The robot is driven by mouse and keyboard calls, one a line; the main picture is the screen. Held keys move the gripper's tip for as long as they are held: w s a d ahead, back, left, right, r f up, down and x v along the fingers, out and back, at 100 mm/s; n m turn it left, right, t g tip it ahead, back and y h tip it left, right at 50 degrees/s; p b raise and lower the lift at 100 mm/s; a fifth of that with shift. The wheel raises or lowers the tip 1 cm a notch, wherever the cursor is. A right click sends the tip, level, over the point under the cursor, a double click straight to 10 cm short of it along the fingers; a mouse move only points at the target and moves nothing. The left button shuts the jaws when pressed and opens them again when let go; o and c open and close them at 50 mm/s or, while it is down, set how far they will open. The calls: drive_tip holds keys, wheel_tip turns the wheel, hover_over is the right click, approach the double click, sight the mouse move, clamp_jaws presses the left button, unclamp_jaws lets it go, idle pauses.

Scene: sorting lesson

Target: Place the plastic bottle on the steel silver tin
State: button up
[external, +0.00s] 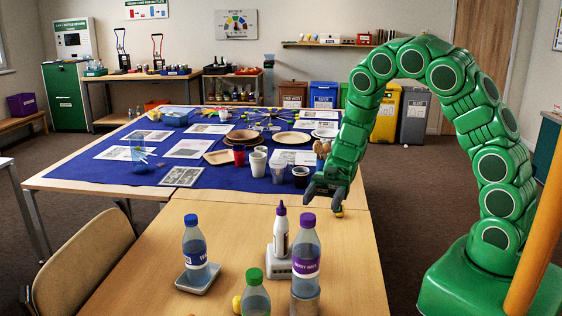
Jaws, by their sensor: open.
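Three clear bottles stand on the near wooden table. One has a purple cap and label (306,262) and stands upright, apparently on a silver cylinder like a steel tin (305,306), cut by the bottom edge. One has a blue cap (194,243) and stands on a flat grey square base (198,279). One has a green cap (255,298) at the front, its lower part out of frame. I cannot tell which one the task means. My gripper (322,192) is open and empty, pointing down beyond the bottles near the blue cloth's edge, apart from them.
A white squeeze bottle with a dark cap (280,234) stands on a white base behind the purple-capped bottle. A small yellow item (339,211) lies below my gripper. The blue cloth (85,180) holds cups, plates and papers. A chair (85,265) is at left.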

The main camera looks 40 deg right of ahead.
drive_tip(key=shift+w+d, duration=0.3)
drive_tip(key=shift+d, duration=0.25)
